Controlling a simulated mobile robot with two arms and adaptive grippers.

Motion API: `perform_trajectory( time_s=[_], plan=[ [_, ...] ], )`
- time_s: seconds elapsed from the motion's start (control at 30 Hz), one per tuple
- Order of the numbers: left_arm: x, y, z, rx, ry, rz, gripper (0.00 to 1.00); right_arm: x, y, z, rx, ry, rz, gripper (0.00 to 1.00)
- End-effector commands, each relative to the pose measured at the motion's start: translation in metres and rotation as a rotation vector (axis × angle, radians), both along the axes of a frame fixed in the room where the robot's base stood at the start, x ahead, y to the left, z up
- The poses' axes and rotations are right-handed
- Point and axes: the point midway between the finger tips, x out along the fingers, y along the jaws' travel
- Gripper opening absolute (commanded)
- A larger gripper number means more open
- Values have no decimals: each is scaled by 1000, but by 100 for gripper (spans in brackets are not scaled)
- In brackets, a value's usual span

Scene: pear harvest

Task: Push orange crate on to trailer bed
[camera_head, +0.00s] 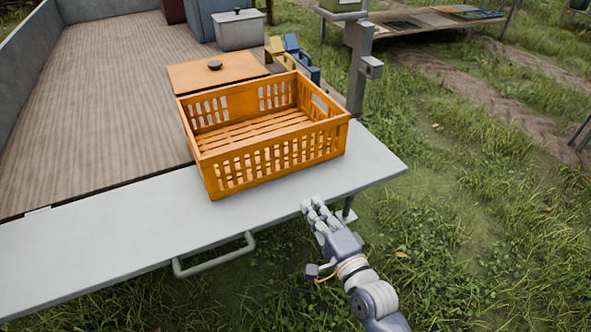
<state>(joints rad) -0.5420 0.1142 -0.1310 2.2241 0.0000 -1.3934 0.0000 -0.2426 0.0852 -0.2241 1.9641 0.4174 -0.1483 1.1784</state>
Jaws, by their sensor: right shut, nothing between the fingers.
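The orange crate (272,160) is an empty slatted box, standing upright on the grey tailgate shelf (110,232) at the trailer's edge. Its far side reaches toward the wooden trailer bed (95,105). My right gripper (313,205) is at the shelf's front edge, to the lower right of the crate and apart from its near wall. Its fingers are together and hold nothing. My left gripper is not in view.
An orange-brown board (216,70) with a dark knob lies behind the crate. A grey box (239,30) stands at the back. A metal post (361,65) rises right of the crate. A handle (214,257) hangs below the shelf. Grass lies to the right.

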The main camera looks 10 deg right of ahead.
Motion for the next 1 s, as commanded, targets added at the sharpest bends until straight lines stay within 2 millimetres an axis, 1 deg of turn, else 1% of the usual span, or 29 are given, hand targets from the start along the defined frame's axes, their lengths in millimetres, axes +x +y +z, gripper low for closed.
perform_trajectory(
  time_s=[0.17,0.5,0.53,0.7,0.83,1.0],
  plan=[
    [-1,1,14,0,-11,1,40,27,8,0,5,-2,-1,0],
    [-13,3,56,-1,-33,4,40,89,27,-1,6,0,0,0],
    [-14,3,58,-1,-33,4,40,94,29,-1,6,0,0,0],
    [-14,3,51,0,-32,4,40,115,35,-1,6,2,0,0],
    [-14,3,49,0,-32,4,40,124,38,0,6,2,0,0],
    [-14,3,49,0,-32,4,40,127,39,0,5,3,0,0]
  ],
)
